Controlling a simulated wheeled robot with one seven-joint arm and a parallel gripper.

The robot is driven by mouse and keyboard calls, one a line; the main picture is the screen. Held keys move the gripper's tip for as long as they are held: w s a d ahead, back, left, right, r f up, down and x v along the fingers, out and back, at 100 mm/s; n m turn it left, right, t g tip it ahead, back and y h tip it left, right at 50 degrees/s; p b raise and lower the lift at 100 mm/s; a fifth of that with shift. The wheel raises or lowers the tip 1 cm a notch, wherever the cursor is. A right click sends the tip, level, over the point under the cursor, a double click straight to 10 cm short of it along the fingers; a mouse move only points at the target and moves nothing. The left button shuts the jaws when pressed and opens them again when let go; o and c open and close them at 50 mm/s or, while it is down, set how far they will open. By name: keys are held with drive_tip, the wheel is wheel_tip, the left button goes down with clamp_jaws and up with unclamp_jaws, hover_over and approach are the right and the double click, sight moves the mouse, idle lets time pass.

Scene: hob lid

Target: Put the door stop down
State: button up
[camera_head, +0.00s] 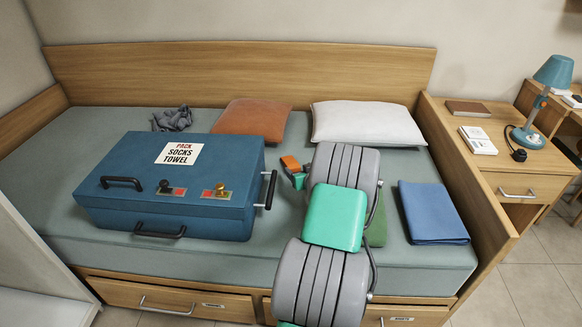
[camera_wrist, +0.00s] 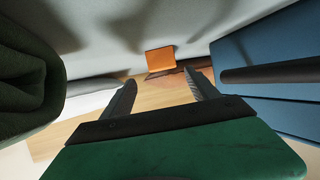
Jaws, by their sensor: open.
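The door stop seems to be a small orange block (camera_head: 289,163) on the bed, just right of the blue case. In the wrist view this orange block (camera_wrist: 160,59) shows beyond my fingertips and between them, apparently on the grey-green sheet. My gripper (camera_head: 296,174) is close to it, low over the bed, and is partly hidden by my arm in the head view. In the wrist view my gripper (camera_wrist: 160,87) has its two dark fingers spread with nothing held between them. Whether a finger touches the block is not clear.
A shut blue case (camera_head: 165,195) labelled "PACK SOCKS TOWEL" stands left of my gripper. A rust cushion (camera_head: 253,119) and white pillow (camera_head: 366,123) lie behind. A green cloth (camera_head: 376,228) and folded blue cloth (camera_head: 432,212) lie right. Grey socks (camera_head: 172,119) lie behind the case.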

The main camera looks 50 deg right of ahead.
sight(293, 164)
drive_tip(key=x, duration=0.2)
drive_tip(key=b+x, duration=0.1)
drive_tip(key=x, duration=0.1)
drive_tip(key=b+x, duration=0.1)
drive_tip(key=x, duration=0.2)
drive_tip(key=shift+w+a, duration=0.15)
drive_tip(key=shift+a, duration=0.25)
drive_tip(key=shift+w+d, duration=0.15)
drive_tip(key=shift+w, duration=0.05)
drive_tip(key=shift+r, duration=0.1)
clamp_jaws()
